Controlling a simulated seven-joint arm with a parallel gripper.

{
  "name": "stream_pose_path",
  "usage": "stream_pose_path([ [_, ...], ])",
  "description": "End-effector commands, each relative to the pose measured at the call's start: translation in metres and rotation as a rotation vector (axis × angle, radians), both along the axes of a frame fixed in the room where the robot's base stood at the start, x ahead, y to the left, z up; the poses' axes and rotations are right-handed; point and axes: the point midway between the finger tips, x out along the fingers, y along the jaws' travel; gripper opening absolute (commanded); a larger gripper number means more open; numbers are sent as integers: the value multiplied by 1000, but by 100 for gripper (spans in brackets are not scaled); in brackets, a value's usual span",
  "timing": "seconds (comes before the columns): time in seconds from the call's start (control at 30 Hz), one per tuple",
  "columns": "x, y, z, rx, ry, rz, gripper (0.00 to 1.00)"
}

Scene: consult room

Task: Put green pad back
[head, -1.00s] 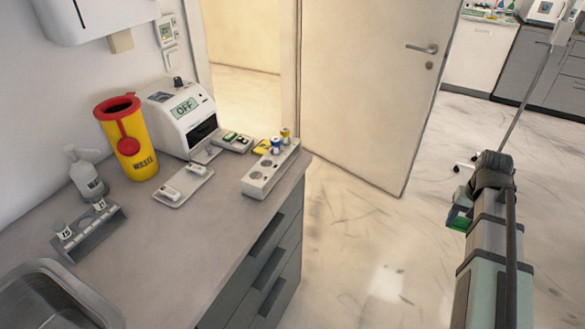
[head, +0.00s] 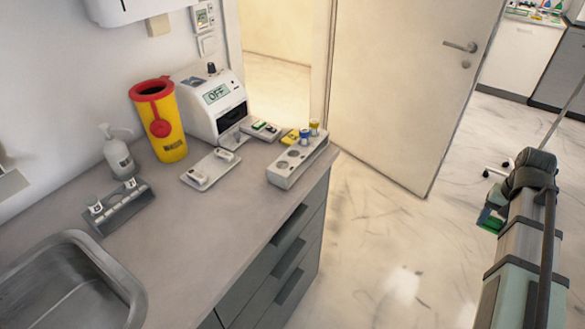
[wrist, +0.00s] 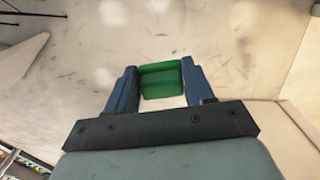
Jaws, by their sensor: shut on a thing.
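The green pad (wrist: 161,80) sits between the two blue fingers of my gripper (wrist: 158,88) in the wrist view. My gripper is shut on it. In the head view my gripper (head: 490,220) is at the right, out over the open floor and apart from the counter. Only a small part of the green pad (head: 486,224) shows there. A small grey tray (head: 250,137) with a green-marked piece lies beside the white device on the counter. A yellow piece (head: 290,136) lies to its right.
The counter (head: 190,235) also bears a white device reading OFF (head: 190,105), a yellow sharps bin (head: 168,135), a pump bottle (head: 118,155), a white tray (head: 211,167), a vial rack (head: 120,212) and a grey block with holes (head: 285,175). A sink (head: 130,280) is at lower left. A door (head: 400,85) stands behind.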

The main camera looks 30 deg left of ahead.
Motion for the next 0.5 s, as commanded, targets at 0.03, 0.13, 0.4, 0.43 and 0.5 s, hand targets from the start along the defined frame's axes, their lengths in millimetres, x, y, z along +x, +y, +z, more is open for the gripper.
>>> stream_pose_path([
  [0.03,7,2,12,0,-4,-22,24],
  [0.13,15,10,38,1,-5,-77,24],
  [0.4,22,83,94,0,-1,-88,24],
  [0.43,21,92,97,0,0,-78,24],
  [0.5,20,114,103,0,0,-53,24],
])
